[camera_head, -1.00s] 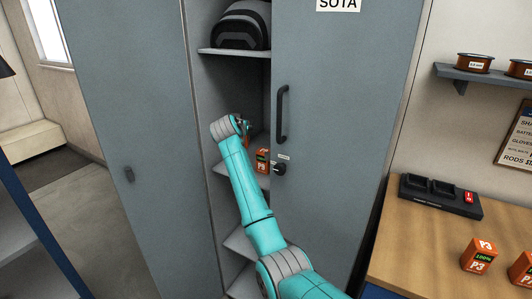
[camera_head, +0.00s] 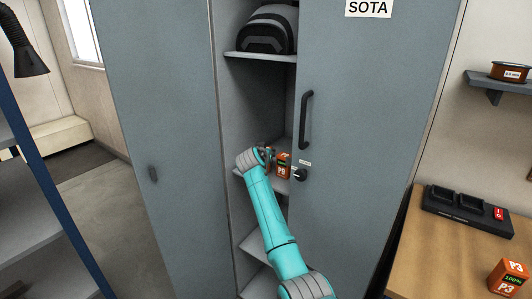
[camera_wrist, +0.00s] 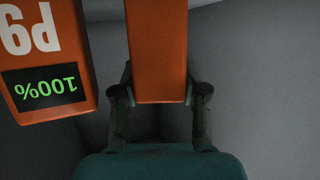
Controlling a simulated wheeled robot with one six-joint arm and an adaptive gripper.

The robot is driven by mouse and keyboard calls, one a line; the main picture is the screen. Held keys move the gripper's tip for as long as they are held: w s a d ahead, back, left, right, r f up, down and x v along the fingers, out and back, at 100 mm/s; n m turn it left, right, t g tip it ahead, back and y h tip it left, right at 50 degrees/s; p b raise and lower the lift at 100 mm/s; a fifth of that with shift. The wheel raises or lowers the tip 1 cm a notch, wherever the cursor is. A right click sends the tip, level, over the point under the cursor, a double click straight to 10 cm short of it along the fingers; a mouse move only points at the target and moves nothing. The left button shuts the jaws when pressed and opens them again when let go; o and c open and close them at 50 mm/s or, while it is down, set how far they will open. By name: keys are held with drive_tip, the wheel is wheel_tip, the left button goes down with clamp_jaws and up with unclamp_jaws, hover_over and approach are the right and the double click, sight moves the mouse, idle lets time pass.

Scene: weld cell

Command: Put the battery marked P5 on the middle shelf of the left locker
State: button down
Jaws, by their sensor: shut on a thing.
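My gripper (camera_head: 266,156) is inside the open locker, at the middle shelf (camera_head: 239,171). It is shut on an orange battery, which fills the space between the fingers in the wrist view (camera_wrist: 158,50). The held battery's marking does not show, and my gripper mostly hides it in the head view. I cannot tell whether the held battery touches the shelf.
A grey door marked SOTA (camera_head: 385,110) with a black handle (camera_head: 306,118) stands close on the right. A workbench holds a charger (camera_head: 462,212) and a P3 battery (camera_head: 508,277). A blue rack stands at the left.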

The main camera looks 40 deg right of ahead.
drive_tip(key=c, duration=0.9)
unclamp_jaws()
drive_tip(key=shift+f, duration=0.1)
drive_tip(key=v, duration=1.2)
